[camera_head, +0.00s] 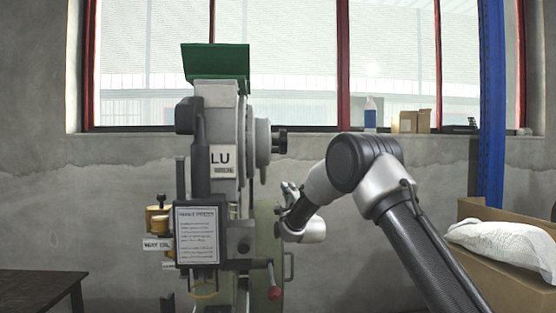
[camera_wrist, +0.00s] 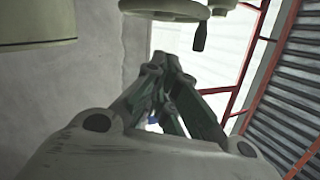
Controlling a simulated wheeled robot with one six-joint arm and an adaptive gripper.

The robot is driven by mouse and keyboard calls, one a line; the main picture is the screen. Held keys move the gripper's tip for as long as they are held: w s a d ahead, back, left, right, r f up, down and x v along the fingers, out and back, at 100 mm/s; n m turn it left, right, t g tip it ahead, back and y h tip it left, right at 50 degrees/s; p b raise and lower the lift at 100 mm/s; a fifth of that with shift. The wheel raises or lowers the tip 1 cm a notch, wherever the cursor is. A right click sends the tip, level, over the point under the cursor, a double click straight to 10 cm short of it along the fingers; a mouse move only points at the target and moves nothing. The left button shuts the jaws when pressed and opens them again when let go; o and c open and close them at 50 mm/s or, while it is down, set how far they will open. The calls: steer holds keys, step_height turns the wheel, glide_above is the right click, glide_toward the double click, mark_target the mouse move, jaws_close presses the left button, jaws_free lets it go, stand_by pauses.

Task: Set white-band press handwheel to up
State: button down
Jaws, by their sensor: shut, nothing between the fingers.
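A rivet press (camera_head: 215,140) with a green top and an "LU" label stands left of centre in the head view. On its right side a grey wheel (camera_head: 262,145) shows nearly edge-on, with a dark knob (camera_head: 279,142). In the wrist view, part of a pale round handwheel (camera_wrist: 165,12) with a dark handle (camera_wrist: 200,37) shows at the top edge. I cannot make out a white band. My gripper (camera_head: 286,192) is beside the press, lower than the wheel. In the wrist view my gripper (camera_wrist: 160,66) is shut and empty, its tips apart from the handwheel.
A red-knobbed lever (camera_head: 273,292) sticks out low on the press. A dark table (camera_head: 40,285) stands at the left. A cardboard box (camera_head: 500,285) with a white sack (camera_head: 505,243) is at the right. A blue post (camera_head: 492,100) stands behind it.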

mark_target(276, 152)
steer(key=w+a+r+m, duration=0.1)
steer(key=w+r+m, duration=0.2)
steer(key=m, duration=0.7)
steer(key=w+a+r+m+t+y, duration=0.1)
steer(key=r+m, duration=0.3)
steer(key=m, duration=0.7)
steer(key=w+a+r+m+t+y, duration=0.1)
steer(key=w+r+m, duration=0.3)
steer(key=m, duration=0.7)
steer(key=shift+w+a+r, duration=0.2)
steer(key=shift+w, duration=0.1)
